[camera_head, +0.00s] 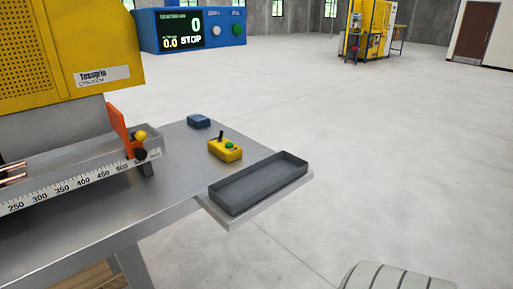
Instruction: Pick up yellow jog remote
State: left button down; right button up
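The yellow jog remote (222,150) lies on the metal table near its back right edge. It has a green button and a short black joystick on top. It lies just behind the dark grey tray and apart from it. Neither of my grippers shows in this view. A pale, rounded, ribbed part of my own arm shows at the bottom right edge, well to the right of the table.
An empty dark grey tray (262,184) sits on the table's right end. A small blue box (199,121) lies behind the remote. A ruled rail (75,182) with an orange stop (118,129) and the yellow machine (65,50) stand left. The floor at right is clear.

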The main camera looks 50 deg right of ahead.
aim_at(219, 149)
jog(key=z, duration=1.4)
